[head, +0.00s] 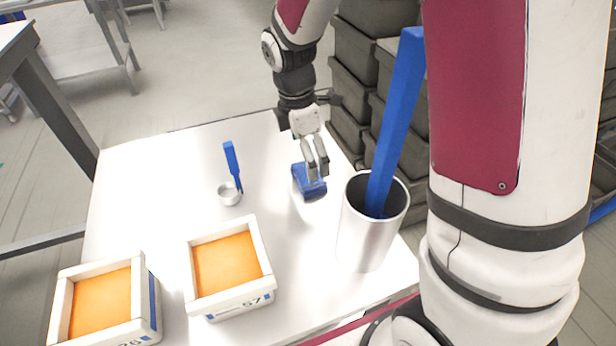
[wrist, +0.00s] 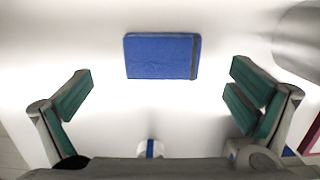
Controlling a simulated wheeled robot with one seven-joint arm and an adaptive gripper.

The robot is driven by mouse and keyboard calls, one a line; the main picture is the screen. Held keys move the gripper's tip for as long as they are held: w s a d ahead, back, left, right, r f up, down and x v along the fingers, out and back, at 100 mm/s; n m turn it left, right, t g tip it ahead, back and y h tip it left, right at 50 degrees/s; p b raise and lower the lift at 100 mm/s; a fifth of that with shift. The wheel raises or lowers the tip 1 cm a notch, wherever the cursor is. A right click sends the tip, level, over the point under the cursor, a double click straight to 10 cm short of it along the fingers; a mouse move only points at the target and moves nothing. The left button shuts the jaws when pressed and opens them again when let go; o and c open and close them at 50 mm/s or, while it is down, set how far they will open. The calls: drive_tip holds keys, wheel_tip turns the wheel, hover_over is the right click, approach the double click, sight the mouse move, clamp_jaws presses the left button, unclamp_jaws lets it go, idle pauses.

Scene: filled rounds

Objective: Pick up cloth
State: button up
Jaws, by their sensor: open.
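The cloth (head: 307,182) is a blue, flat folded piece with a dark band along one edge. It lies on the white table, left of the metal canister. In the wrist view the cloth (wrist: 160,56) lies ahead of and between the two open fingers, touching neither. My gripper (head: 316,168) is open and empty, hanging over the cloth in the head view. The wrist view shows its green-padded fingers wide apart (wrist: 160,95). In the head view the fingers hide part of the cloth.
A tall metal canister (head: 362,240) with a blue bar (head: 398,110) stands close to the right. A small metal scoop (head: 230,194) with a blue handle is at left. Two white boxes with orange contents (head: 262,238) (head: 62,300) sit at the front. Grey crates (head: 358,85) stand behind.

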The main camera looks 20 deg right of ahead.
sight(298, 171)
drive_tip(key=shift+s+f+b, duration=0.2)
drive_tip(key=shift+f+b, duration=0.25)
drive_tip(key=shift+f, duration=2.3)
drive_tip(key=shift+c, duration=0.2)
drive_tip(key=c, duration=1.1)
